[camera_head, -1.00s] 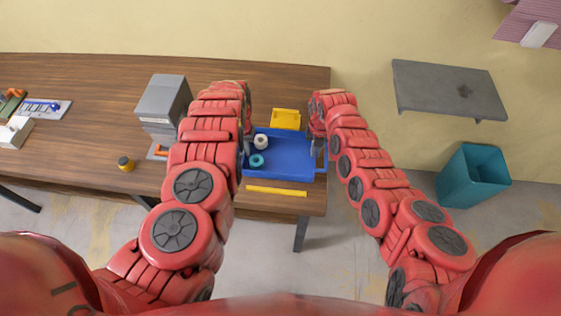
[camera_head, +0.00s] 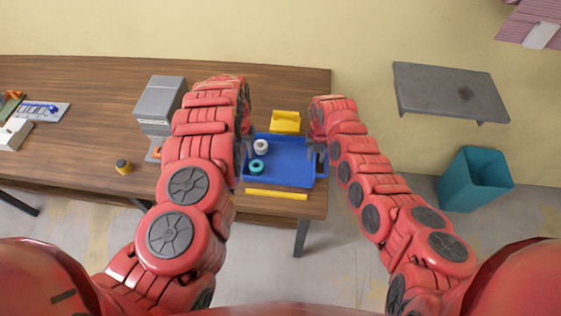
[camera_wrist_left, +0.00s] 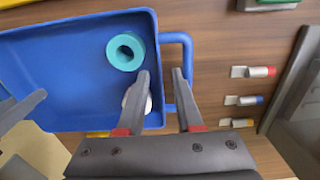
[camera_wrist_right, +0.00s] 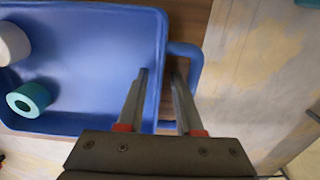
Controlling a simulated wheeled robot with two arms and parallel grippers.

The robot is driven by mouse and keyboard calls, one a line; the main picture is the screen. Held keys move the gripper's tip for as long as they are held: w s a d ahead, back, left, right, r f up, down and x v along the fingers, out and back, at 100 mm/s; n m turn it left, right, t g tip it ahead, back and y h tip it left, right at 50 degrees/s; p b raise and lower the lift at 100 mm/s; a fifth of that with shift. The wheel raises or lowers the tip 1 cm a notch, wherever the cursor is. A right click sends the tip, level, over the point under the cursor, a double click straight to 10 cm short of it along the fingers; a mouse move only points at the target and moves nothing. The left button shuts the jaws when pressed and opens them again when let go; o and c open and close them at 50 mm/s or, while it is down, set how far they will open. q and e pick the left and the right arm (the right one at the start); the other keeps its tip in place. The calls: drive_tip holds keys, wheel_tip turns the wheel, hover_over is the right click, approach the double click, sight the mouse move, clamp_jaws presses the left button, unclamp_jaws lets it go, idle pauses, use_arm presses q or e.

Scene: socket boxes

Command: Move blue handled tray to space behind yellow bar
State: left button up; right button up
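The blue handled tray (camera_head: 290,162) lies on the wooden table, just behind the yellow bar (camera_head: 276,194), with a very narrow gap or none between them. A white roll (camera_head: 261,146) and a teal roll (camera_head: 256,166) are in its left part. My left gripper (camera_wrist_left: 162,73) is at the tray's left end, fingers apart, one over the inside and one between wall and handle. My right gripper (camera_wrist_right: 160,69) straddles the right end wall the same way, fingers apart. Contact with the wall is unclear. In the head view, my left arm partly hides the tray's left end.
A yellow container (camera_head: 285,121) stands directly behind the tray. A grey box (camera_head: 160,101) is to the left, with a small yellow-black item (camera_head: 123,166) nearby. The table's right edge is close to the tray. A teal bin (camera_head: 475,180) stands on the floor at right.

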use_arm(q)
wheel_tip(320, 180, up, 9)
drive_tip(key=shift+r, duration=0.15)
use_arm(e)
wheel_tip(320, 180, up, 12)
idle(0.6)
idle(0.3)
